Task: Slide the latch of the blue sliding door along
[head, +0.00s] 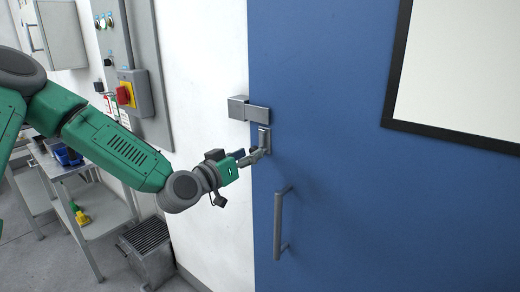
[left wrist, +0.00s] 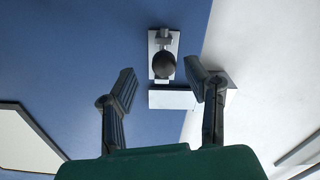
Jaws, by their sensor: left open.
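The blue sliding door (head: 330,90) fills the right half of the head view. Its grey latch (head: 264,138) sits near the door's left edge, just under a metal block (head: 240,108) at the edge of the door and wall. In the left wrist view the latch (left wrist: 163,42) is a pale plate with a dark round knob (left wrist: 164,66). My left gripper (head: 258,153) is at the latch in the head view. In the left wrist view its open fingers (left wrist: 160,82) stand on either side of the knob, with gaps to both. Contact cannot be seen. My right gripper is not in view.
A vertical door handle (head: 280,222) is below the latch. A white framed panel (head: 460,75) is on the door. A control box with a red switch (head: 124,94) is on the left wall. A grey cart (head: 95,205) stands below it.

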